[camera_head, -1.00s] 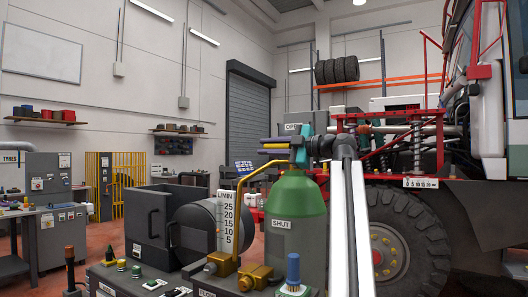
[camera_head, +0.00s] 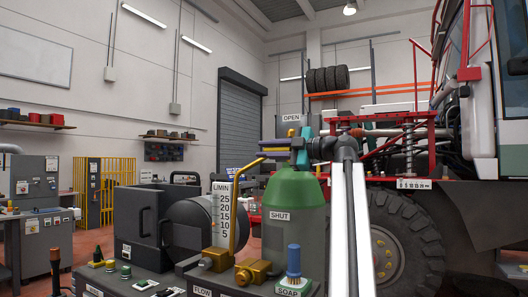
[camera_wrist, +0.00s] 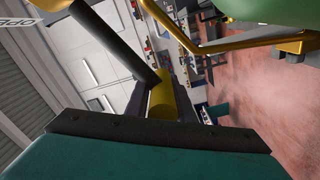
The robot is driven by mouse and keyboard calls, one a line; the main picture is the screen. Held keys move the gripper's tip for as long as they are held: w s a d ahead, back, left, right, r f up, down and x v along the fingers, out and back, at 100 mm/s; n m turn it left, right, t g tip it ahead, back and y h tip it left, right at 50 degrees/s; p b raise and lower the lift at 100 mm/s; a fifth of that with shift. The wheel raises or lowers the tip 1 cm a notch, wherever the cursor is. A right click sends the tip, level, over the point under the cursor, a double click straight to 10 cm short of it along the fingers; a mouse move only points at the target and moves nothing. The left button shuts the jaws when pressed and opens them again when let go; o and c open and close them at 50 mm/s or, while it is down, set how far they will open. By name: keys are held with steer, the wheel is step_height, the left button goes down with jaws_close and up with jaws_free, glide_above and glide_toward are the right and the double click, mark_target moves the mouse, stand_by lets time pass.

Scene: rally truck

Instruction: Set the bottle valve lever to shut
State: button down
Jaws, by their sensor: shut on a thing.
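The green bottle (camera_head: 292,212) stands upright near the middle of the head view. It carries a SHUT label (camera_head: 280,216), and an OPEN label (camera_head: 291,118) shows above it. My gripper (camera_head: 299,147), with teal parts, is at the bottle's top. It is shut on the yellow valve lever (camera_head: 274,150), which points roughly sideways to the left. In the wrist view the lever's yellow end (camera_wrist: 162,98) lies between the dark jaws, beside a dark bar (camera_wrist: 125,38). The valve body is mostly hidden behind my gripper.
A bent yellow pipe (camera_head: 236,205) runs beside the bottle, close to the white LIMIN scale (camera_head: 222,215). The truck wheel (camera_head: 395,245) is behind on the right.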

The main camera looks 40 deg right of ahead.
steer(key=shift+d+f, duration=0.4)
steer(key=shift+d, duration=0.05)
steer(key=c, duration=1.7)
jaws_free()
steer(key=shift+c, duration=0.2)
steer(key=shift+o, duration=0.9)
steer(key=shift+w+d, duration=0.1)
steer(key=shift+s+d+f, duration=0.1)
steer(key=shift+s+d, duration=0.15)
steer(key=shift+s, duration=0.35)
steer(key=v, duration=1.2)
steer(key=shift+s+a+r+b, duration=0.25)
steer(key=shift+s+r+b, duration=0.05)
steer(key=shift+s+b, duration=0.1)
steer(key=shift+r, duration=0.1)
